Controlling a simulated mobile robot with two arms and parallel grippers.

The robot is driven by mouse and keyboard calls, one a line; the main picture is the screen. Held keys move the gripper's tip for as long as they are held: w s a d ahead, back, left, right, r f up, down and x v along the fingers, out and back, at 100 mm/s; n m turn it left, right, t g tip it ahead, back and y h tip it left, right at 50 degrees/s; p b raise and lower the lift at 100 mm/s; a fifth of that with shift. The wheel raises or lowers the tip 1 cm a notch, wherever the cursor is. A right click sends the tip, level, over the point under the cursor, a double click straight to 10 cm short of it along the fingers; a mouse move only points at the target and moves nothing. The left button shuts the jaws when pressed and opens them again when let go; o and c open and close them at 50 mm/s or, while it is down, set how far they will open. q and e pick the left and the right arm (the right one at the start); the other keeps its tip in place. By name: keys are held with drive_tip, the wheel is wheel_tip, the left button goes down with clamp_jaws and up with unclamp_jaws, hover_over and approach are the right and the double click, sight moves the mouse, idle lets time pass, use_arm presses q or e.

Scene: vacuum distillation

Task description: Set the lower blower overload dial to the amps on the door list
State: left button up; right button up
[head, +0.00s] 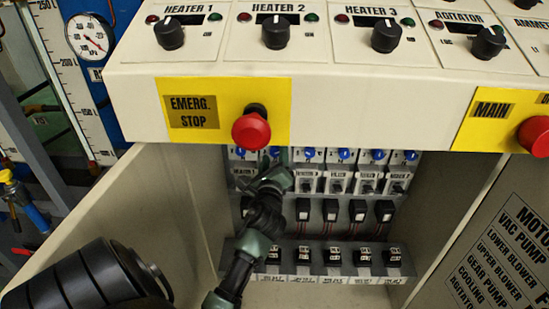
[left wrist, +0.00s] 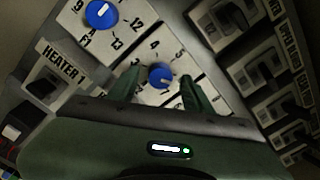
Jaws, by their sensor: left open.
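A row of small blue overload dials (head: 344,155) runs along the top inside the open cabinet. My left gripper (head: 274,157) reaches up into the cabinet at the left part of this row. In the left wrist view my open fingers (left wrist: 162,90) stand on either side of a blue dial (left wrist: 161,76) with a pale pointer mark; I cannot tell whether they touch it. I cannot read which motor this dial belongs to. Another blue dial (left wrist: 101,14) sits beside it. The door list (head: 500,250) names the lower blower, but its amps are out of view. My right gripper is not in view.
Below the dials are rows of labelled switches (head: 338,183) and black devices (head: 357,211). The red emergency stop button (head: 251,130) juts out above the cabinet opening. Heater knobs (head: 275,32) stand on the console top. The open left door (head: 125,225) bounds the opening.

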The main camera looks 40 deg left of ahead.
use_arm(q)
clamp_jaws()
drive_tip(key=shift+n, duration=0.3)
